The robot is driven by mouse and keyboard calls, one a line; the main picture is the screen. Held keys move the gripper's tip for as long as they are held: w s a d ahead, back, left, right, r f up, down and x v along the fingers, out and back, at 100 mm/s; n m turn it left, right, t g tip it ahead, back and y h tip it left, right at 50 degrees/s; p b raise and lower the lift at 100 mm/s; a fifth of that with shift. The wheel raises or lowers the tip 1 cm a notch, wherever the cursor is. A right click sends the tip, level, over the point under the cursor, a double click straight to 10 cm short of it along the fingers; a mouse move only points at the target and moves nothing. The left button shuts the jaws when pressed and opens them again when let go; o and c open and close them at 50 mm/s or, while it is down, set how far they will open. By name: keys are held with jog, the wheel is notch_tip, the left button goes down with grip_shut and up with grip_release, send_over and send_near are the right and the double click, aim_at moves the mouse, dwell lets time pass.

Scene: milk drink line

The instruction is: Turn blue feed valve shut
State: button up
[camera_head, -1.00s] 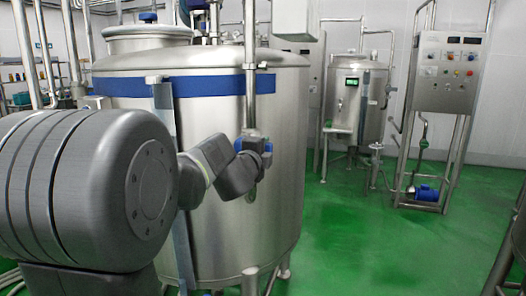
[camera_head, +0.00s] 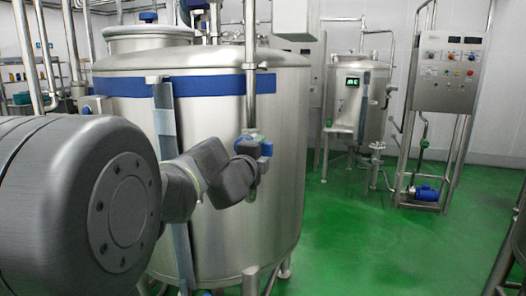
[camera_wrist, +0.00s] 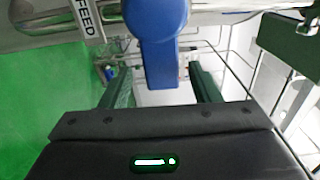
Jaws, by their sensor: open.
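The blue feed valve handle (camera_wrist: 158,45) hangs down in the wrist view, its narrow end between the two dark fingers of my gripper (camera_wrist: 160,78). The fingers stand apart, one each side, with a visible gap to the handle. A white label reading FEED (camera_wrist: 85,18) is on the pipe to the upper left. In the head view, blue of the valve (camera_head: 266,149) shows at the foot of the vertical pipe in front of the large tank. My wrist is just left of it and hides part of it; the fingertips cannot be made out there.
The large steel tank (camera_head: 225,130) with a blue band stands close behind the valve. The vertical pipe (camera_head: 251,90) runs down to the valve. A smaller tank (camera_head: 357,105) and a control panel (camera_head: 448,70) stand farther back right. The green floor between is open.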

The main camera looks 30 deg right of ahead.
aim_at(263, 149)
jog(key=p+v, duration=0.1)
jog(key=v, duration=0.9)
jog(key=shift+s+a, duration=0.25)
jog(key=shift+s, duration=0.05)
jog(key=shift+w+d, duration=0.1)
jog(key=shift+d, duration=0.05)
jog(key=b+x, duration=0.1)
jog(key=x, duration=1.2)
jog(key=shift+w+d, duration=0.15)
jog(key=shift+w, duration=0.15)
